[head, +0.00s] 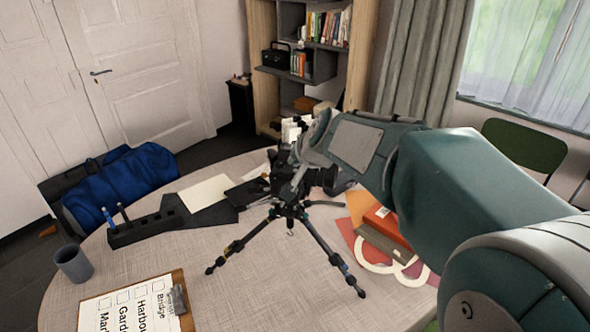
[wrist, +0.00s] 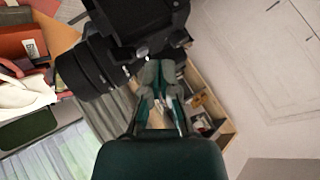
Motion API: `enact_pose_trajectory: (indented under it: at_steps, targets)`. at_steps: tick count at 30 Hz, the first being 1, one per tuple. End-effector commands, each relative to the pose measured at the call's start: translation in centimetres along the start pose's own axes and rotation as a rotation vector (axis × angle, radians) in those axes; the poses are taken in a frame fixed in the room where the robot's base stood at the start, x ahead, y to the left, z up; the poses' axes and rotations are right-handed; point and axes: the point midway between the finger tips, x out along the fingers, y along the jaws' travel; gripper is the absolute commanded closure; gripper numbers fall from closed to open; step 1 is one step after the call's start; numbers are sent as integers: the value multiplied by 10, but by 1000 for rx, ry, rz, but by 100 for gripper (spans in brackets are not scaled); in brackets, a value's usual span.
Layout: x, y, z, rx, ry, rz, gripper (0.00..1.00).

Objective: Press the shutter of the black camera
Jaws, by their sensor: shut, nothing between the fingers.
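The black camera (head: 316,178) stands on a small black tripod (head: 290,212) on the round table, partly hidden behind my arm in the head view. In the wrist view the camera (wrist: 128,22) fills the top, with its lens (wrist: 84,75) pointing to the lower left. My gripper (wrist: 158,68) is shut and empty, its fingertips right at the camera's edge near a small silvery button. I cannot tell whether they touch it. In the head view my gripper (head: 290,178) is beside the camera and partly hard to make out.
The table (head: 250,285) also holds a grey mug (head: 73,263), a clipboard (head: 135,305), a black pen holder (head: 145,227), papers and an orange-red book (head: 388,226). The tripod's legs spread wide. A blue bag (head: 120,187) lies beyond the table; a bookshelf (head: 262,20) stands behind.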

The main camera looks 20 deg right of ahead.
Motion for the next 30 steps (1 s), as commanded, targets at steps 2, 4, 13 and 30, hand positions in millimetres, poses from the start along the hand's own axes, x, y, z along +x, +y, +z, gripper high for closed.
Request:
enact_pose_trajectory:
  at_steps: [2, 4, 13, 30]
  targets:
    - [-3, -2, -2, -1, 1, 0, 100]
    - [-4, -2, -3, 0, 1, 1, 100]
    - [-6, -4, -5, -1, 2, -1, 100]
    - [-38, -27, -28, -1, 2, 0, 100]
